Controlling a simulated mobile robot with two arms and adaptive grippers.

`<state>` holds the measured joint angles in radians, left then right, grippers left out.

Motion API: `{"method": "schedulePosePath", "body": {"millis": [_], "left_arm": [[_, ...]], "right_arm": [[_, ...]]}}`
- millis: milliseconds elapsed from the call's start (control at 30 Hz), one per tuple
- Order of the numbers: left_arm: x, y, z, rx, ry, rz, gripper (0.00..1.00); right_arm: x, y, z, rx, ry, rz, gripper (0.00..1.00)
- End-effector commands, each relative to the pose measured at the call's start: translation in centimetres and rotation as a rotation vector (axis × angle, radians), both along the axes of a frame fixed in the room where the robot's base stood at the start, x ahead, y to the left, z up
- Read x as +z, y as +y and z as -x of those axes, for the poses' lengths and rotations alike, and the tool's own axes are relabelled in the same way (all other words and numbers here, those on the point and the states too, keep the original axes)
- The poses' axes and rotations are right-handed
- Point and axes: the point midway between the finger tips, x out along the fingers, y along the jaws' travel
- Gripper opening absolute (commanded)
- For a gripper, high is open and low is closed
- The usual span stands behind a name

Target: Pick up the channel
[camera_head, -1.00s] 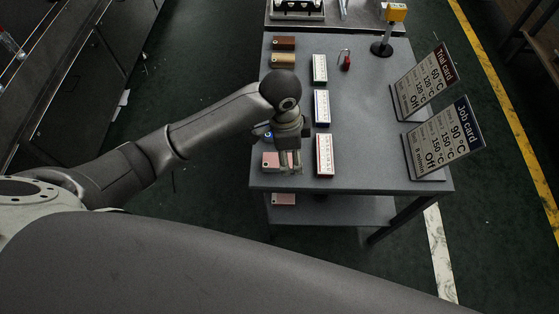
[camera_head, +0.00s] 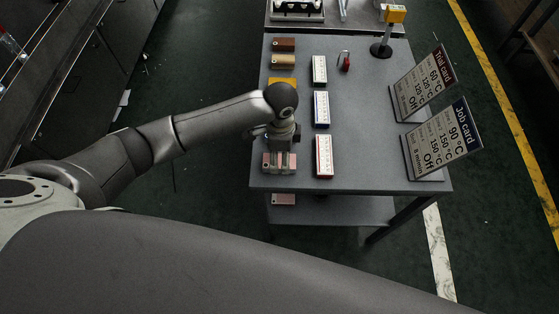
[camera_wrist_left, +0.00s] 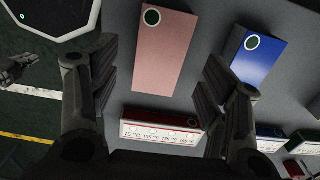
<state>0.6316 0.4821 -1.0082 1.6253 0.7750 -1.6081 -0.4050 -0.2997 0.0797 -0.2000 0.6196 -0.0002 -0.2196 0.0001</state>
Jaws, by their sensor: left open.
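Nothing in view is clearly marked as the channel. My left gripper (camera_head: 279,168) is open, over the near left part of the grey table (camera_head: 390,160). In the left wrist view the open fingers (camera_wrist_left: 160,65) spread on either side of a pink block (camera_wrist_left: 166,45) with a ring mark. I cannot tell whether they touch it. A blue block (camera_wrist_left: 259,50) lies to its right. A red-edged box (camera_wrist_left: 158,132) with temperature labels lies below it; it also shows in the head view (camera_head: 324,156). A dark part (camera_wrist_left: 16,68) at left resembles my right gripper; its jaws are unclear.
Blue-edged (camera_head: 322,109) and green-edged (camera_head: 320,69) boxes lie in a row with the red-edged one. Yellow, tan (camera_head: 283,61) and brown (camera_head: 284,44) blocks stand behind my gripper. A padlock (camera_head: 345,62) and two card stands (camera_head: 440,140) are to the right.

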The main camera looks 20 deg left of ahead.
Motion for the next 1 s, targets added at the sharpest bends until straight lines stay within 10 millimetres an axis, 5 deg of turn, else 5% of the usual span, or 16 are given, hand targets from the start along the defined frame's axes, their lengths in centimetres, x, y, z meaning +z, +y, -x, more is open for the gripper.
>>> {"method": "schedulePosePath", "body": {"millis": [200, 467, 867, 1000], "left_arm": [[-2.6, 0.2, 0.1, 0.001, 0.0, -0.001, 0.7], [-3.0, 0.2, 0.1, -0.001, -0.001, 0.0, 0.7], [-3.0, 0.2, 0.1, 0.0, -0.001, 0.0, 0.2], [-2.9, 0.2, 0.1, 0.0, -0.002, -0.001, 0.17]], "right_arm": [[0.5, 0.0, 0.0, 0.0, 0.0, 0.0, 0.0], [0.5, 0.0, 0.0, 0.0, 0.0, 0.0, 0.0], [0.5, 0.0, 0.0, -0.001, 0.0, 0.0, 0.0], [0.5, 0.0, 0.0, -0.001, 0.0, 0.0, 0.0]]}}
